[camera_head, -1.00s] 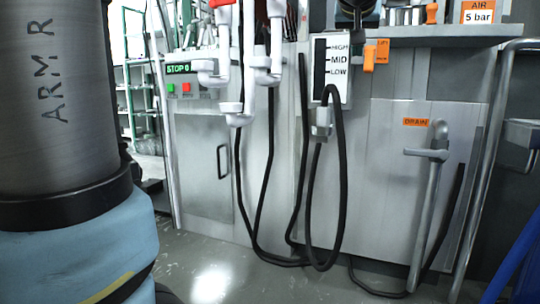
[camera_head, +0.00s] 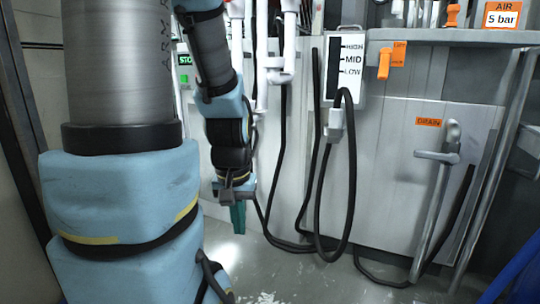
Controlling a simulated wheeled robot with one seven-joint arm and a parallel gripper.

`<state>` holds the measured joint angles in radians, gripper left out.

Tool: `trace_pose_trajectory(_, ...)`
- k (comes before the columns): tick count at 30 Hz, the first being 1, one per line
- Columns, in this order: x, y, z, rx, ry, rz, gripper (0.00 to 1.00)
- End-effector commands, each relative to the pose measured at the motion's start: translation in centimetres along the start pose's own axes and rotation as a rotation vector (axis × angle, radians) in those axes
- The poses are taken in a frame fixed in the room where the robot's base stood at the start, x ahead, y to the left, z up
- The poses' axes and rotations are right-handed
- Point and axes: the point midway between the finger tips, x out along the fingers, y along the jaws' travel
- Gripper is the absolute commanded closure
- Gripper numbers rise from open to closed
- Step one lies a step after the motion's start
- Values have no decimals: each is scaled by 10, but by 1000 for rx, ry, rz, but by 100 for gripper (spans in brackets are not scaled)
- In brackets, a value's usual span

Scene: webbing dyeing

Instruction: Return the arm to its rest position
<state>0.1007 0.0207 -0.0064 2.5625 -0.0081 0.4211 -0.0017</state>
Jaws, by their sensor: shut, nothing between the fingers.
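My arm (camera_head: 120,185) fills the left of the head view, its large blue and grey links close to the camera. A further section of it hangs down left of centre. My gripper (camera_head: 238,217) is at the lower end of that section, pointing down with its green fingers together and nothing held. It is above the floor, in front of the grey machine's lower panel, and looks clear of other things, though its distance from the black hoses is hard to judge.
A grey machine (camera_head: 395,180) stands behind, with a level gauge (camera_head: 345,68), an orange lever (camera_head: 384,63), looping black hoses (camera_head: 352,190) and a drain handle (camera_head: 437,155). A blue object (camera_head: 512,272) is at the lower right. Wet floor (camera_head: 300,280) is open in front.

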Motion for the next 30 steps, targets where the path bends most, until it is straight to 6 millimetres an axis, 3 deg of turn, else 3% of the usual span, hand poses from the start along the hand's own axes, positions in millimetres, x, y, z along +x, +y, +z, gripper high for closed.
trace_pose_trajectory(1,-24,0,-3,0,0,0,100)
trace_pose_trajectory(30,-315,2,-44,1,2,-1,100)
